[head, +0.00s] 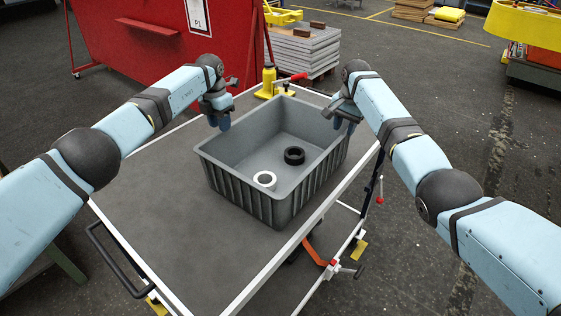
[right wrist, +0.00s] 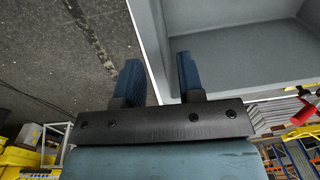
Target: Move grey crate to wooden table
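The grey crate (head: 265,200) stands upright on the grey-topped cart (head: 160,220). It holds a white ring (head: 265,179) and a black ring (head: 294,155). My left gripper (head: 219,121) is at the crate's left rim, pointing down; the gap between its fingers is unclear. My right gripper (head: 345,124) is at the right rim. In the right wrist view its two fingers (right wrist: 159,82) are apart, with the pale edge of the crate (right wrist: 151,45) running between them; I see no clear contact. I cannot make out a wooden table.
A yellow and red tool (head: 270,80) sits at the cart's far edge. A red board (head: 160,45) stands behind to the left, and a stack of grey slabs (head: 303,50) behind the cart. Open dark floor (head: 440,100) lies to the right. The cart's near top is clear.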

